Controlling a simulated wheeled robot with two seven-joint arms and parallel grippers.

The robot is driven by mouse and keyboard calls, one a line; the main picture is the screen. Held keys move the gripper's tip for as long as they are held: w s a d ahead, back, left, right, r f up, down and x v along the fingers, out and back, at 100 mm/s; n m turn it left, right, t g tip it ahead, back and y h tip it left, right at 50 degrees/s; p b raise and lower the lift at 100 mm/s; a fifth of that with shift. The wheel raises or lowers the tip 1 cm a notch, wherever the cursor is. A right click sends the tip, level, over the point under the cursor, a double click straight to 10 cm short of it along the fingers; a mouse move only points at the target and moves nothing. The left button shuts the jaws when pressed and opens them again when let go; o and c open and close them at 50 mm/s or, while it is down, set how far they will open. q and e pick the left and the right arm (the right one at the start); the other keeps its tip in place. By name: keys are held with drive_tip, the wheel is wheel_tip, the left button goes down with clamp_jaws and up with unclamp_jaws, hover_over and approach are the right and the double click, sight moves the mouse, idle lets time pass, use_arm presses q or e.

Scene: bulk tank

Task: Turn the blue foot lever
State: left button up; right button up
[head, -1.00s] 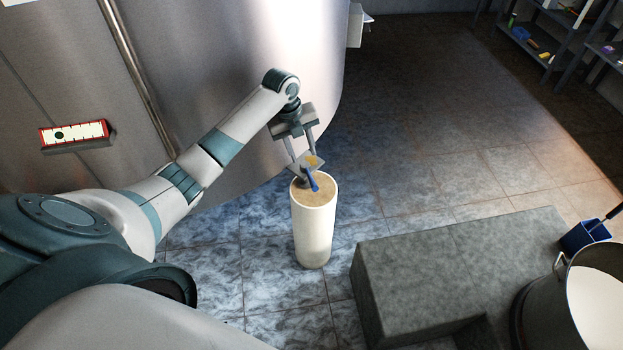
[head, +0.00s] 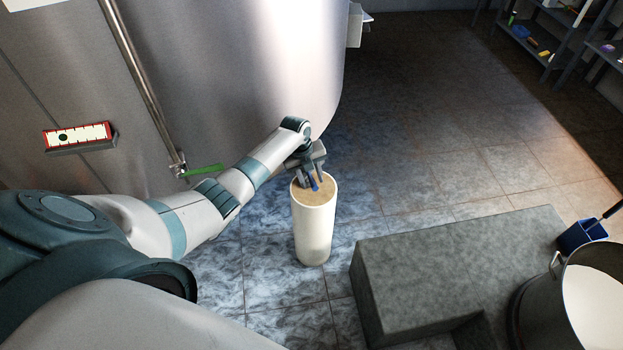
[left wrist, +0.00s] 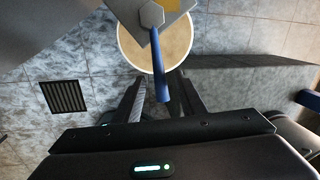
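The blue foot lever (head: 314,184) sits on top of a white round post (head: 313,228) with a tan top. In the left wrist view the blue lever (left wrist: 161,70) runs from a grey hex hub on a plate with a yellow patch. My left gripper (head: 309,179) is at the post's top and hides most of the plate in the head view. In the left wrist view its fingers (left wrist: 158,78) are apart, one on each side of the lever, which lies closer to the right finger. Contact cannot be made out. My right gripper is not in view.
The big steel tank (head: 230,70) stands behind my left arm, with a pipe and green handle (head: 205,170). A grey stone step (head: 450,265) is right of the post, with a steel pot (head: 540,310) and blue holder (head: 580,236) beyond. Open floor lies behind.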

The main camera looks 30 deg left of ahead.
use_arm(q)
drive_tip(key=shift+f, duration=0.25)
clamp_jaws()
drive_tip(key=shift+w+d, duration=0.1)
drive_tip(key=shift+w+d+n+t+y+b, duration=0.15)
drive_tip(key=shift+w+d+n, duration=0.25)
drive_tip(key=shift+w+n, duration=0.5)
drive_tip(key=shift+w+d+n+t+y+b, duration=0.15)
drive_tip(key=shift+w+d+n, duration=0.3)
drive_tip(key=shift+n, duration=0.7)
drive_tip(key=shift+w+d+n+y+b, duration=0.2)
drive_tip(key=shift+w+d+n, duration=0.1)
drive_tip(key=shift+w+n, duration=0.6)
drive_tip(key=shift+s, duration=0.1)
